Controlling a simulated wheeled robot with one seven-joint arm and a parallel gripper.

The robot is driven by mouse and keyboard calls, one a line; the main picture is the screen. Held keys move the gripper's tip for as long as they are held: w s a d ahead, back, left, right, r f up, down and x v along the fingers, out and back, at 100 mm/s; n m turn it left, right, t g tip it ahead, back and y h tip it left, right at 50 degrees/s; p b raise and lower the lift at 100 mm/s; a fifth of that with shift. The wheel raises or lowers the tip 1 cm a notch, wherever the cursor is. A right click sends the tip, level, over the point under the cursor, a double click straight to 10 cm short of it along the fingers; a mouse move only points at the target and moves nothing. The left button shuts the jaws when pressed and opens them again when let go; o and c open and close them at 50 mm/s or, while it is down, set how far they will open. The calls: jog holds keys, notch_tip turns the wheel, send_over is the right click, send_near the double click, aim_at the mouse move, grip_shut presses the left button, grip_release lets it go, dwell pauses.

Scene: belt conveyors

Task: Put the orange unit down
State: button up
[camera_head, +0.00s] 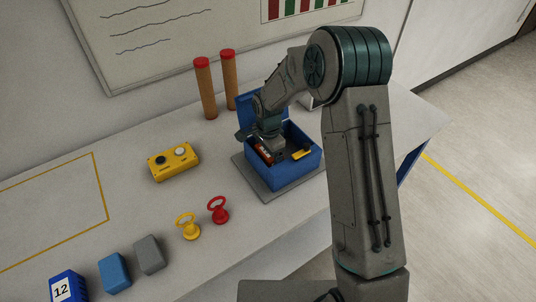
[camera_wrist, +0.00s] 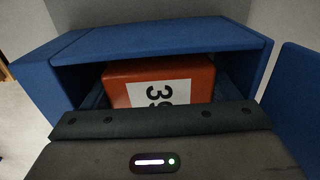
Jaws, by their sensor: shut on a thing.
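The orange unit (camera_head: 263,155) is in my gripper (camera_head: 270,146), inside the open blue box (camera_head: 290,177) in the head view. In the wrist view the orange unit (camera_wrist: 118,76) shows a white label with dark digits, between the blue box's walls (camera_wrist: 165,42). My gripper's dark body covers the lower part of the wrist view and hides the fingertips and the unit's near part. Whether the unit touches the box floor cannot be seen.
A small yellow part (camera_head: 302,154) shows in the box's right side. The box stands on a grey mat (camera_head: 247,177). A yellow button box (camera_head: 173,163), red-topped posts (camera_head: 206,90) and red (camera_head: 218,212) and yellow (camera_head: 188,228) ring-handled pieces stand nearby. The table's left middle is clear.

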jog(key=o, duration=1)
jog(key=shift+f, duration=0.1)
jog(key=shift+o, duration=0.2)
